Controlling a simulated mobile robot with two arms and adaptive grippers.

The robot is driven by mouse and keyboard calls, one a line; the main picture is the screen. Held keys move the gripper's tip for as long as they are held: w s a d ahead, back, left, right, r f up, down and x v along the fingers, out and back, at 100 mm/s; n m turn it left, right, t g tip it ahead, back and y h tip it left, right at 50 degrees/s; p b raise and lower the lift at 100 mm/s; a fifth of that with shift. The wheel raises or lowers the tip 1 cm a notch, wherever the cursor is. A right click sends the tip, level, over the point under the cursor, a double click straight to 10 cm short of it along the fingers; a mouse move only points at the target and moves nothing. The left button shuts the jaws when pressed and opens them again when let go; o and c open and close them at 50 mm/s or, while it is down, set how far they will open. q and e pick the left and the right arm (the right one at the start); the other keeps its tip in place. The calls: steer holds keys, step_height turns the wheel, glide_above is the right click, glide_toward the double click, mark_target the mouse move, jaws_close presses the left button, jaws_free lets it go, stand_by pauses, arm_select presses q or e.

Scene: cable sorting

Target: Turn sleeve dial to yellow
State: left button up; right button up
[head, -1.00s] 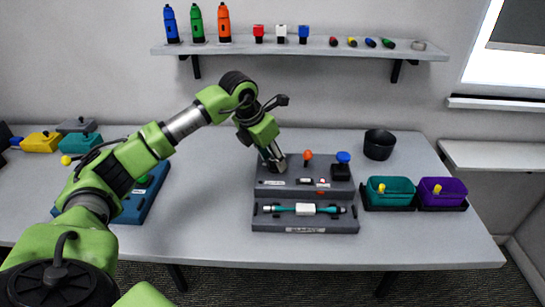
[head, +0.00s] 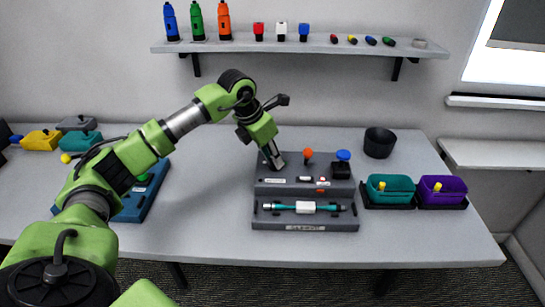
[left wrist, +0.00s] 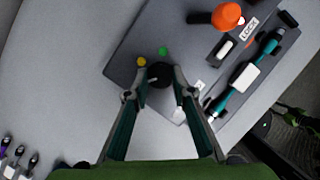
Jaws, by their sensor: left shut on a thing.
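The sleeve dial (left wrist: 158,74) is a dark round knob on the grey panel (left wrist: 125,60), seen in the left wrist view. A yellow dot (left wrist: 141,61) and a green dot (left wrist: 163,51) lie on the panel beside it. My left gripper (left wrist: 159,82) is shut on the dial, one finger on each side. In the head view my left gripper (head: 276,165) reaches down to the left part of the panel (head: 268,187) and hides the dial. I cannot tell clearly which dot the dial points at. My right gripper is out of view.
An orange-topped lever (head: 308,154) and a blue knob (head: 343,156) stand on the panel right of my gripper. A teal cable (head: 325,208) with a white sleeve lies in a holder in front. Teal (head: 390,190) and purple (head: 443,190) bins stand at right.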

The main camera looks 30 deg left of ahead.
arm_select(q)
steer(key=shift+w+a+r+m+h, duration=0.1)
steer(key=shift+m+h, duration=0.1)
steer(key=shift+m, duration=0.4)
steer(key=shift+a+m+h, duration=0.1)
steer(key=shift+m+h, duration=0.1)
steer(key=shift+m, duration=0.4)
steer(key=m+h, duration=0.1)
steer(key=m, duration=0.1)
steer(key=shift+w+m+g, duration=0.1)
steer(key=shift+m+g, duration=0.2)
steer(key=shift+g, duration=0.1)
steer(key=m+g, duration=0.1)
steer(key=m, duration=0.2)
steer(key=m+g+h, duration=0.1)
steer(key=m, duration=0.1)
steer(key=shift+w+m+p, duration=0.15)
steer(key=shift+m+p, duration=0.15)
steer(key=shift+m, duration=0.1)
steer(key=shift+a, duration=0.1)
steer(key=o, duration=1.1)
steer(key=shift+o, duration=0.2)
